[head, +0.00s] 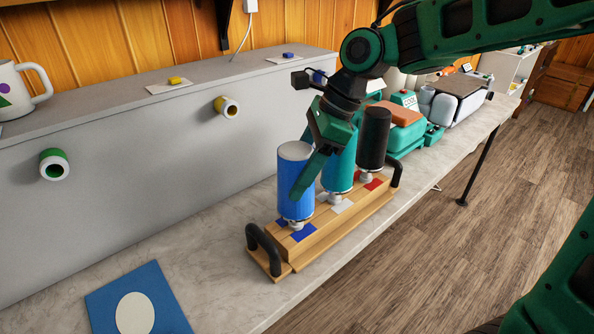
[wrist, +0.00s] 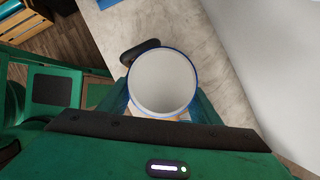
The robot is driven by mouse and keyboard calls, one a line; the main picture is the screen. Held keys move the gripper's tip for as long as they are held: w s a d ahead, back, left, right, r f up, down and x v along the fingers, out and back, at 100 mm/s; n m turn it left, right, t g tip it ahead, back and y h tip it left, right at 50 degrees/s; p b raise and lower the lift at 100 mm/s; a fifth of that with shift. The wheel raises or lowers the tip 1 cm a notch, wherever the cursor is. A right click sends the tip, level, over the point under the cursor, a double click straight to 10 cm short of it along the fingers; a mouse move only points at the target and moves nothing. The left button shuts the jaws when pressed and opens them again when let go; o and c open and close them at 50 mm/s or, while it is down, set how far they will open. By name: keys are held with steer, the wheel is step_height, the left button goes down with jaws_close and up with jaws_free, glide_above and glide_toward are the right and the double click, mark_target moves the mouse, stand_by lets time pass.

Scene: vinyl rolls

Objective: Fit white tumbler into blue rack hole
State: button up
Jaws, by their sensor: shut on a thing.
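No plain white tumbler shows. A blue roll (head: 291,165) with a pale, whitish top stands upright at the near end of a wooden rack (head: 292,252), beside blue patches (head: 303,233). My gripper (head: 303,185) is shut on this roll. In the wrist view the roll's round white top (wrist: 162,82) with a blue rim sits between the fingers of my gripper (wrist: 162,100). Its narrow metallic lower end meets the rack, but I cannot tell how deep it sits. A teal roll (head: 342,170) and a black roll (head: 374,138) stand farther along, by white and red patches.
Black handles (head: 263,247) rise at both rack ends. A grey wall (head: 130,170) with green (head: 54,164) and yellow-ended (head: 226,106) pegs runs behind. A blue mat with a white oval (head: 135,314) lies at the front left. Teal equipment (head: 405,140) stands beyond the rack.

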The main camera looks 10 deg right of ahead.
steer(key=shift+f, duration=0.25)
stand_by(0.7)
steer(key=o, duration=2.4)
steer(key=shift+r, duration=0.15)
steer(key=shift+v, duration=3.45)
steer(key=shift+d, duration=0.1)
